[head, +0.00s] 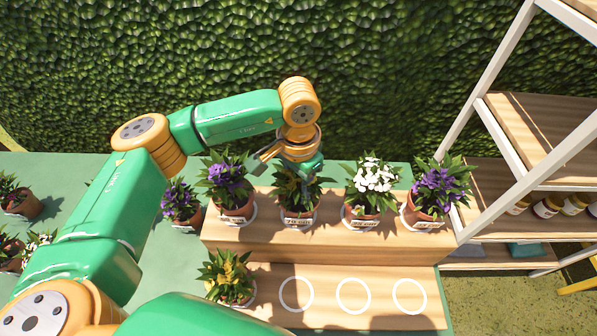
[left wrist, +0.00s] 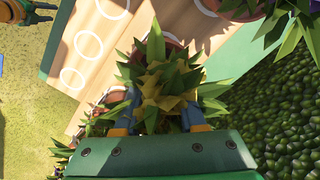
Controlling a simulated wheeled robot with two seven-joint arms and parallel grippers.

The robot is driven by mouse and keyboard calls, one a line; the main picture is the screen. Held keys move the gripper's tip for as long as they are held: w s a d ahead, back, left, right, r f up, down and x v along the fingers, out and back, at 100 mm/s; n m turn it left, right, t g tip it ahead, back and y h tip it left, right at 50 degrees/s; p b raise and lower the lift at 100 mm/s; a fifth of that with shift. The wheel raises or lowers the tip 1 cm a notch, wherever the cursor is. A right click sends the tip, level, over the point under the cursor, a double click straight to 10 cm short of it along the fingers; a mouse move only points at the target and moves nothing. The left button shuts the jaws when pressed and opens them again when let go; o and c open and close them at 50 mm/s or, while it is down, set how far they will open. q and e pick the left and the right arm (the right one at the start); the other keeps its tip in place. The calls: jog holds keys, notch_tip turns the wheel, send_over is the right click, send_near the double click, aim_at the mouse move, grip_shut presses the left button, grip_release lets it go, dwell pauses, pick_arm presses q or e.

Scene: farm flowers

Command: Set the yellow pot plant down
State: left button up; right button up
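The yellow pot plant (head: 298,213) stands upright in a brown pot with a label on the upper wooden step (head: 340,250), second from the left in the row. Its yellow leaves (left wrist: 165,95) show close up in the left wrist view. My left gripper (head: 297,172) points down over this plant from above. Its two blue fingers (left wrist: 158,112) are spread wide on either side of the foliage. The pot is beyond the fingertips and partly hidden by leaves, and I see no finger pressed on it.
Purple (head: 236,205) and white (head: 370,205) plants flank it closely, with another purple plant (head: 425,212) at the right end. Another yellow plant (head: 228,287) stands on the lower step beside three empty white rings (head: 353,295). A shelf rack (head: 484,120) stands at right, a hedge behind.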

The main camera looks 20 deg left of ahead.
pick_arm(q)
notch_tip(320, 180, up, 10)
jog(key=b, duration=0.2)
jog(key=shift+s, duration=0.1)
